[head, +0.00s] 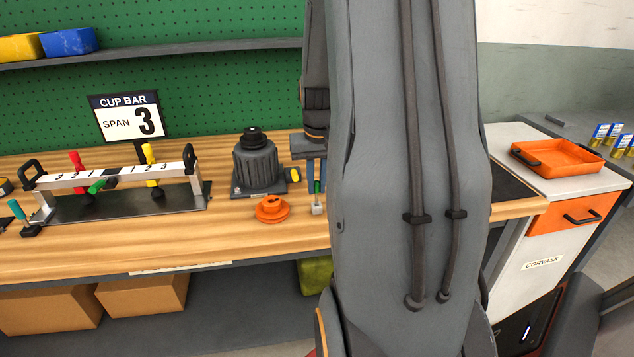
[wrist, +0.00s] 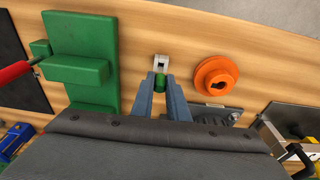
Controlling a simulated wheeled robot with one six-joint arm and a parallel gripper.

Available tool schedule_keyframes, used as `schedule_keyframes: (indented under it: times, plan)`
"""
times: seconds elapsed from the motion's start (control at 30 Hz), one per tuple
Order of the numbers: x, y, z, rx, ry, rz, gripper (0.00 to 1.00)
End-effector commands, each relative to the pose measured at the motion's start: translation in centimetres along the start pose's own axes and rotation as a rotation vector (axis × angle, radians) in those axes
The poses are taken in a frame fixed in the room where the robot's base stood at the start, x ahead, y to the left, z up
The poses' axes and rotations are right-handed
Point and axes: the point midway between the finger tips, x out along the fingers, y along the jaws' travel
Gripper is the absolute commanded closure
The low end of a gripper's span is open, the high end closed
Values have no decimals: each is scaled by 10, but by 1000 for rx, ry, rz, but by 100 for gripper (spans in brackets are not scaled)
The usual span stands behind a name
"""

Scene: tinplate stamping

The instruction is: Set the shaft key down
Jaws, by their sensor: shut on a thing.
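The shaft key is a small pale metal block with a green grip. Its block (head: 317,209) shows in the head view low over the wooden bench, and in the wrist view (wrist: 163,61) it lies just beyond my fingertips. My gripper (head: 317,181) points down and is shut on the green grip, which also shows between the fingertips in the wrist view (wrist: 160,82). I cannot tell whether the block touches the wood. An orange round hub (head: 272,209) with a keyed hole lies beside it, apart, on the left in the head view and on the right in the wrist view (wrist: 215,74).
A dark grey motor-like housing (head: 256,166) stands behind the hub. The cup bar rig (head: 120,177) is further left. The wrist view shows a green block fixture (wrist: 92,55) with a red rod near the gripper. Bare wood (head: 225,237) lies in front. An orange tray (head: 556,158) is far right.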

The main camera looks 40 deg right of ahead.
Motion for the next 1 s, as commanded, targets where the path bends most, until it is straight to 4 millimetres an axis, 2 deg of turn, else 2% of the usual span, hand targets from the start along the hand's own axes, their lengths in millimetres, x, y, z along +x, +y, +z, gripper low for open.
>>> schedule_keyframes:
  times: [0.57, 0.6, 0.7, 1.0]
  plan:
    - [10, 0, 2, 0, -1, 0, 100]
    - [10, 0, 2, 0, -1, 0, 84]
    - [10, 0, 2, 0, 0, 0, 67]
    - [9, 0, 1, 0, 0, 0, 67]
